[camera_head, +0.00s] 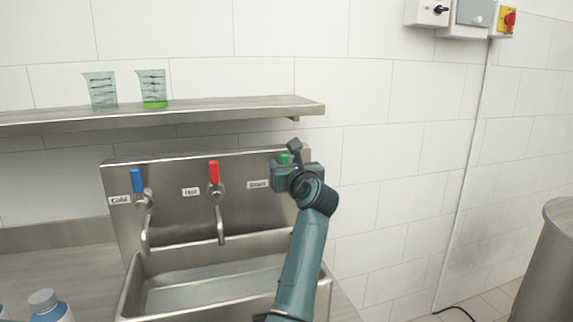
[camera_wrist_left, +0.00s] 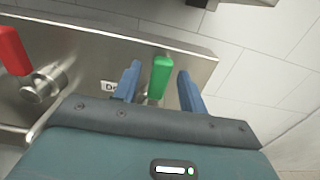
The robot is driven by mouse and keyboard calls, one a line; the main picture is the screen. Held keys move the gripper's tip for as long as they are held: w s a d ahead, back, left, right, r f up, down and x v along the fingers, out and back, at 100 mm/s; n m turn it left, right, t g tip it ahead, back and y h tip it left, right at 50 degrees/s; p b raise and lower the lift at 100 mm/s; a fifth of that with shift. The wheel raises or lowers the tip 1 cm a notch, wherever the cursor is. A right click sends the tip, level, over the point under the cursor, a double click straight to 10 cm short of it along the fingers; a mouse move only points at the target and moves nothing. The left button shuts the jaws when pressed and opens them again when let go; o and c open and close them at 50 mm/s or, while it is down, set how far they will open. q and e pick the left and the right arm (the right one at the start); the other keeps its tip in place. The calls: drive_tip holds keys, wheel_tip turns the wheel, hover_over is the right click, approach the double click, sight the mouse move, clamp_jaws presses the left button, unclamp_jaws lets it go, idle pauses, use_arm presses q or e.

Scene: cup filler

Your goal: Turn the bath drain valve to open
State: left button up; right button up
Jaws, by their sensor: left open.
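The drain valve has a green handle (camera_wrist_left: 161,75) that points up, beside a partly hidden label in the left wrist view. In the head view only a bit of the green handle (camera_head: 284,159) shows behind my gripper. My left gripper (camera_head: 285,158) is at the right end of the steel backsplash. In the left wrist view its two blue fingers (camera_wrist_left: 158,85) are apart, one on each side of the green handle. The valve body is mostly hidden. My right gripper is not in view.
A blue cold handle (camera_head: 137,180) and a red hot handle (camera_head: 214,172) stand left of the drain valve, above the steel sink (camera_head: 150,300). A shelf (camera_head: 220,107) with two beakers (camera_head: 102,90) hangs above. Bottles (camera_head: 50,306) stand at lower left.

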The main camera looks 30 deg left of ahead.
use_arm(q)
clamp_jaws()
idle(0.3)
idle(0.3)
